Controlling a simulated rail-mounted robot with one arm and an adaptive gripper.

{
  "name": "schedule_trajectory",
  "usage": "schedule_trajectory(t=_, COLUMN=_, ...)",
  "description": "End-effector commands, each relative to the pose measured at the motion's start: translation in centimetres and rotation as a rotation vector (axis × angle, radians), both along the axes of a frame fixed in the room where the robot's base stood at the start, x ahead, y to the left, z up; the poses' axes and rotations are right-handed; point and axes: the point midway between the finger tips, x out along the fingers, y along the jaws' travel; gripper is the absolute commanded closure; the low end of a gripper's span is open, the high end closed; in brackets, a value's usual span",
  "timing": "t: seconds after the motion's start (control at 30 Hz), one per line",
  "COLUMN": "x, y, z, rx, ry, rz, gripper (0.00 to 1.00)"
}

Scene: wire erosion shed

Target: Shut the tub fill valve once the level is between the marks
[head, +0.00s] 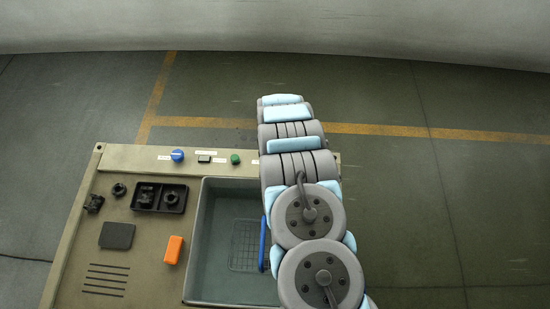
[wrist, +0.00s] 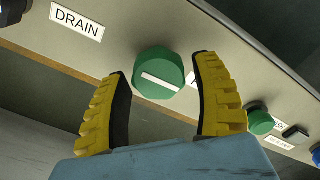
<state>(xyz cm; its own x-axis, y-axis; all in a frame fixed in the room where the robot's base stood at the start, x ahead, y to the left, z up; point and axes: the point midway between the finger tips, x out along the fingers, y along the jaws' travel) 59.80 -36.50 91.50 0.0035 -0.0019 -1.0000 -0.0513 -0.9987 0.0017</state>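In the wrist view a green round knob (wrist: 160,75) with a white bar across its face sits on the beige control panel (wrist: 130,65). My gripper (wrist: 161,66) is open, its yellow fingers on either side of this knob with gaps showing. A label behind the right finger is mostly covered, so I cannot read the knob's name. A "DRAIN" label (wrist: 77,20) is to the left. In the head view the tub (head: 210,250) is grey-green with a mesh in its floor; the arm covers its right side. I cannot make out level marks or the water height.
A second green knob (wrist: 260,121), a black switch (wrist: 295,134) and a blue knob (head: 177,156) share the panel. On the bench are an orange block (head: 173,250), a black pad (head: 117,235) and a dark tray (head: 160,198). A blue handle (head: 263,243) stands by the arm.

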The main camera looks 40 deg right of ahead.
Motion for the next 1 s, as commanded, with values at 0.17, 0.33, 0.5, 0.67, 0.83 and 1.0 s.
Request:
schedule_trajectory(t=0.17, x=-0.1, y=0.0, z=0.0, rx=0.001, ry=0.002, rz=0.0, gripper=0.22)
schedule_trajectory(t=0.33, x=-0.1, y=0.0, z=0.1, rx=0.001, ry=0.002, rz=0.0, gripper=0.22)
schedule_trajectory(t=0.5, x=-0.2, y=0.0, z=0.7, rx=0.002, ry=0.005, rz=0.0, gripper=0.22)
schedule_trajectory(t=0.67, x=0.0, y=-0.1, z=2.2, rx=0.001, ry=0.003, rz=0.0, gripper=0.22)
schedule_trajectory(t=0.83, x=-0.1, y=0.1, z=3.8, rx=0.003, ry=0.005, rz=0.0, gripper=0.22)
schedule_trajectory(t=1.0, x=0.0, y=-0.1, z=5.7, rx=0.0, ry=0.0, rz=0.0, gripper=0.22)
